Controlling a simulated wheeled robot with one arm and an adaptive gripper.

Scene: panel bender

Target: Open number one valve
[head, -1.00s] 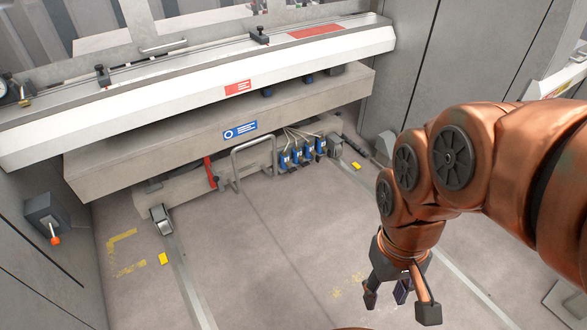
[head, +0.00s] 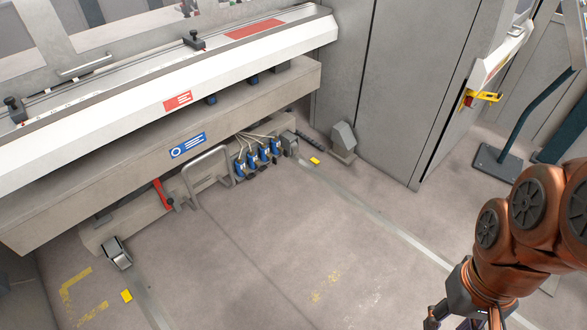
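A row of several blue valve-like units (head: 258,157) with pale hoses on top sits low under the machine's beam, near its right end. No number is readable on them, so I cannot tell which is number one. A yellow handle with a red part (head: 485,96) is on the grey cabinet side at the upper right; I cannot tell if it is a valve. My gripper (head: 464,320) is at the bottom edge, right of centre, far from both. Its visible finger parts stand apart, nothing shows between them, and the tips are cut off.
A red lever (head: 162,195) and a bent metal bar frame (head: 207,176) stand left of the blue units. A grey cabinet (head: 395,90) rises behind on the right. A dark stand base (head: 497,161) is on the floor further right. The middle floor (head: 290,240) is clear.

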